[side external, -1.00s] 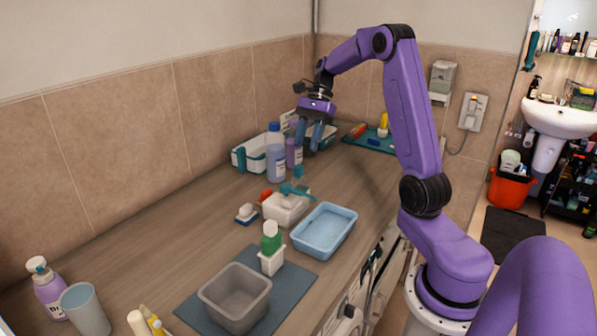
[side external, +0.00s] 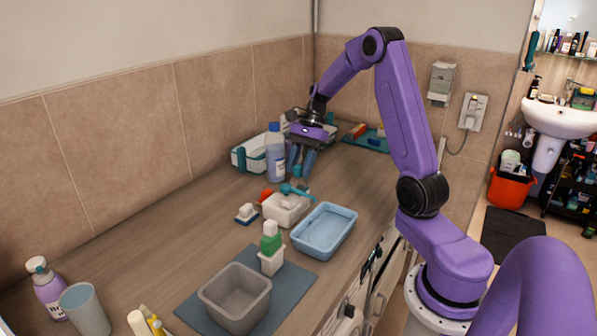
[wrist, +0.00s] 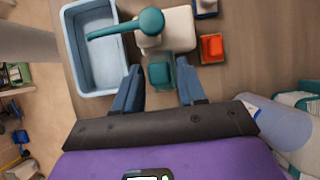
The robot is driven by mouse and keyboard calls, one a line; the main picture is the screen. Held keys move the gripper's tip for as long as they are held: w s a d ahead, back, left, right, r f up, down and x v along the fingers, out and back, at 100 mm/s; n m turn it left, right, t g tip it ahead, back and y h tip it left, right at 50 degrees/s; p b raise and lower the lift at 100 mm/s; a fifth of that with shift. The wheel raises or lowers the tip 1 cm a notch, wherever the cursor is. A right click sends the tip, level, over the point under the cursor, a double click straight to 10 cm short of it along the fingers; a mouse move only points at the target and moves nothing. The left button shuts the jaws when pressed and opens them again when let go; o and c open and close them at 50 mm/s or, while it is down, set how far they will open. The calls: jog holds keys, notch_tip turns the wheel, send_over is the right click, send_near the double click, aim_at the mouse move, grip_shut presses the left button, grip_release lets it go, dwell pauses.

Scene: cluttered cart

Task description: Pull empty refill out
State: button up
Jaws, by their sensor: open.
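A white dispenser box (side external: 287,208) stands mid-counter with a teal pump head and spout (side external: 297,190) on top; the wrist view shows the pump head (wrist: 150,22) too. A teal block-like piece (wrist: 160,75) sits beside the white box. It appears between my gripper's fingertips in the wrist view. My gripper (side external: 299,172) is open and empty, pointing down above the counter behind the pump, with a finger on each side of that teal piece in the picture. I cannot tell whether the fingers touch it. Which piece is the empty refill is not clear.
A light-blue tray (side external: 324,231) lies right of the dispenser. A blue bottle (side external: 275,155) and a white-teal basket (side external: 250,155) stand close left of my gripper.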

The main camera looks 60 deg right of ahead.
jog(key=c, duration=0.6)
jog(key=shift+c, duration=0.2)
jog(key=shift+r, duration=4.55)
